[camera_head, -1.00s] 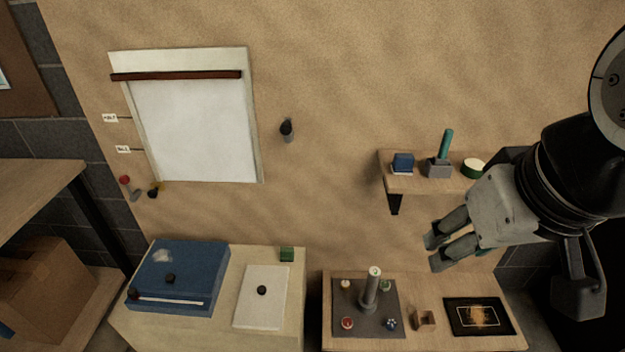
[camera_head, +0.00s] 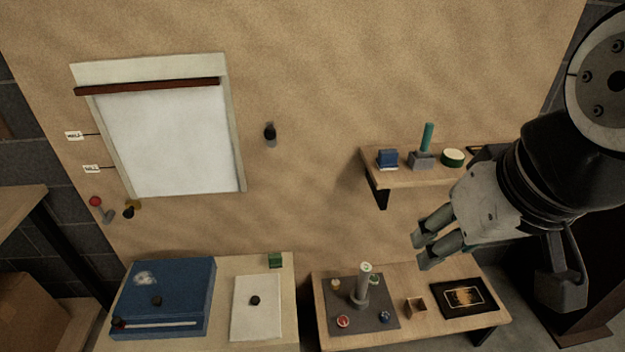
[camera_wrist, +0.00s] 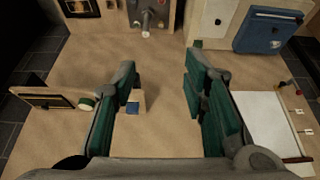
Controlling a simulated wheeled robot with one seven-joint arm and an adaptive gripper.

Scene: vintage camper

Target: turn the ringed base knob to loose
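A dark grey base plate (camera_head: 375,322) lies on the low wooden table at lower centre, with an upright grey post (camera_head: 362,287) on it. Around the post are small knobs: a cream one (camera_head: 336,285), a green one (camera_head: 373,281), a red one (camera_head: 343,321) and a blue one (camera_head: 384,317). They are too small to tell which is ringed or how any is turned. My gripper (camera_head: 419,252) is above and right of the plate, apart from it. In the wrist view my gripper (camera_wrist: 161,58) is open and empty; the plate's post (camera_wrist: 146,28) shows beyond its fingertips.
A wall shelf (camera_head: 400,178) with a blue block, a grey holder and a green-sided disc is close behind my gripper. A small wooden box (camera_head: 415,307) and a black framed panel (camera_head: 464,298) lie right of the plate. A blue case (camera_head: 165,292) sits on the left cabinet.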

